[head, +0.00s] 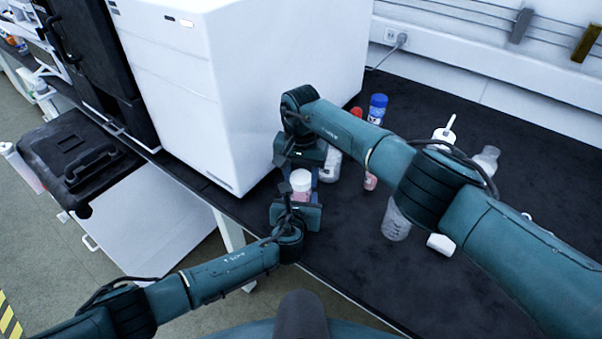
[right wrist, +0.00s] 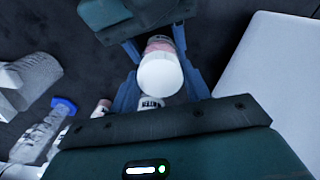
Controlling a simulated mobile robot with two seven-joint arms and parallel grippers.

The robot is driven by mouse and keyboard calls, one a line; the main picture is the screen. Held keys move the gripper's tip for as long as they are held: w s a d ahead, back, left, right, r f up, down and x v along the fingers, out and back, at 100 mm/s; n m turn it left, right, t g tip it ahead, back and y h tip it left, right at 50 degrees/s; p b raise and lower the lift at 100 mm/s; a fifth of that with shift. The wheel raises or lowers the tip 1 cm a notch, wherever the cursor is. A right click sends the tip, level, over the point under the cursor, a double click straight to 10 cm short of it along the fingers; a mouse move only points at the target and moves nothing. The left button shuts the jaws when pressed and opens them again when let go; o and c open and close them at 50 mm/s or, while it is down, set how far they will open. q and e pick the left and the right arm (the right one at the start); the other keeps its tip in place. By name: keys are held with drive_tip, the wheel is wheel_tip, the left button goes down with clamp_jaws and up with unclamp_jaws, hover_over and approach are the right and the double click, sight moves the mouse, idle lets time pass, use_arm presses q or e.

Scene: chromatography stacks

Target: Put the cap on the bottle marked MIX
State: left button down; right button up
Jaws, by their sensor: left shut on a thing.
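My left gripper (head: 299,193) is shut on a small pink-and-white bottle (head: 301,181) near the bench's front edge. In the right wrist view the bottle (right wrist: 161,68) shows a smooth white round end and a pink band. I cannot tell whether that white end is a separate cap. My right gripper (head: 303,168) is just behind and above the bottle. In the right wrist view its blue fingers are spread to either side of the white end, apparently without gripping. No MIX marking is readable, so I cannot tell which bottle bears it.
A white instrument (head: 240,90) stands close on the left. A white bottle (head: 330,165) is beside my right gripper. A blue-capped bottle (head: 377,108), a pink-topped small bottle (head: 370,181) and a clear bottle (head: 396,222) stand on the dark bench (head: 335,235). A white block (head: 441,244) lies to the right.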

drive_tip(key=c, duration=0.5)
drive_tip(key=m, duration=2.8)
drive_tip(key=shift+f+m, duration=0.1)
drive_tip(key=shift+m, duration=0.3)
drive_tip(key=m, duration=1.5)
drive_tip(key=o, duration=1.1)
